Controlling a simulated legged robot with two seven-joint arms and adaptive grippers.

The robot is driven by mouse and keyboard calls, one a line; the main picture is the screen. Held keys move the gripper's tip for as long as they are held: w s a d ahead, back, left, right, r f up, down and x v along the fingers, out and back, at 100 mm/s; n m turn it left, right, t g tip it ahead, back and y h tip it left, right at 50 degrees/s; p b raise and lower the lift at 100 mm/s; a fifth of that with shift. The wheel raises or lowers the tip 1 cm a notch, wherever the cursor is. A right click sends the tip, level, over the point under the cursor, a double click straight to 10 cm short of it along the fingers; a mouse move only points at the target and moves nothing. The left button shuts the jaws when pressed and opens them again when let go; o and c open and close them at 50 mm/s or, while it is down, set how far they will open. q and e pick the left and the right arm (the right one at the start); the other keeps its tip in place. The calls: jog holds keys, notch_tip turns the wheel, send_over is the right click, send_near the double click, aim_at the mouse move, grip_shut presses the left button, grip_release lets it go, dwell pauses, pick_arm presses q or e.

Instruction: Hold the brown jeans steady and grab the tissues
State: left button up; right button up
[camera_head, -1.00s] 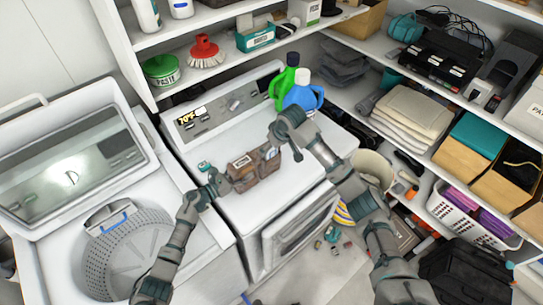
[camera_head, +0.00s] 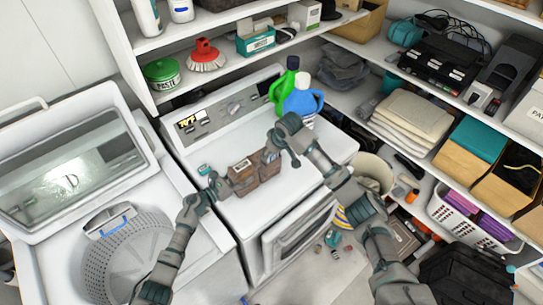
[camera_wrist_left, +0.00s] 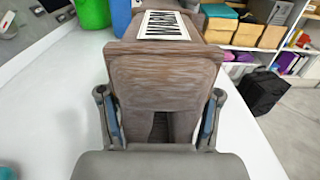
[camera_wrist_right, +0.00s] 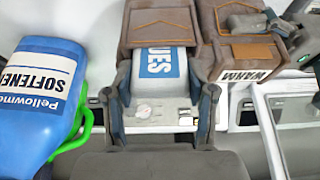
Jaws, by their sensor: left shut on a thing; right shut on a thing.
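The brown jeans (camera_head: 243,183), with a white label, stand as a bulky bundle on top of the white dryer. My left gripper (camera_head: 220,188) is shut on their left end; in the left wrist view its fingers (camera_wrist_left: 158,95) sit on both sides of the brown cloth (camera_wrist_left: 163,75). My right gripper (camera_head: 272,150) reaches down to the right end of the jeans. In the right wrist view its fingers (camera_wrist_right: 159,93) are shut on the blue and white tissues (camera_wrist_right: 158,68), whose far end is still against the jeans' pocket. The head view mostly hides the tissues.
Green and blue bottles (camera_head: 300,98) stand behind my right gripper; the blue one is close in the right wrist view (camera_wrist_right: 38,100). A small teal item (camera_head: 204,169) lies left of the jeans. The open washer (camera_head: 110,230) is at the left. The dryer's front top is clear.

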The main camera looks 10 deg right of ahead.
pick_arm(q)
jog(key=shift+f, duration=0.1)
pick_arm(e)
notch_tip(320, 180, up, 10)
jog(key=shift+f, duration=0.1)
pick_arm(q)
jog(key=o, duration=1.7)
jog(key=v, duration=1.2)
jog(key=shift+a+f, duration=0.1)
pick_arm(e)
jog(key=shift+a, duration=0.1)
